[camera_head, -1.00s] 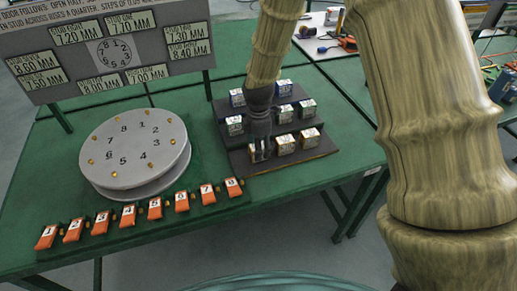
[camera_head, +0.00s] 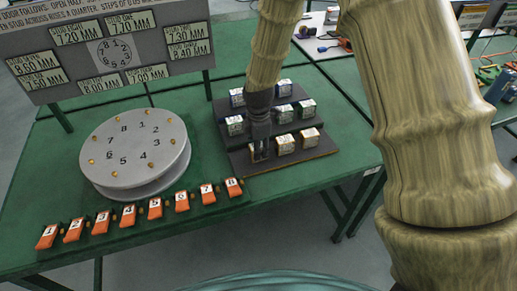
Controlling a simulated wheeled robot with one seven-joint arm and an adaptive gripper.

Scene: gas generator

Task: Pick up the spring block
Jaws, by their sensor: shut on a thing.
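My gripper (camera_head: 260,152) points down at the front left of a dark stepped rack (camera_head: 296,160). Its fingers are shut on a small light block with a yellowish edge, mostly hidden between them. The block is at the front row's left place; I cannot tell whether it is clear of the rack. Labels are too small to read, so I cannot confirm from them which one is the spring block. Two similar front-row blocks stand to the right, a near one (camera_head: 285,144) and a far one (camera_head: 309,137).
Blue- and green-edged blocks stand on the higher steps, including a green one (camera_head: 306,108). A round numbered disc (camera_head: 135,150) with gold studs is to the left. A row of orange numbered pieces (camera_head: 155,208) lies in front. A sign board (camera_head: 105,50) stands behind. The green table (camera_head: 330,178) is clear at right.

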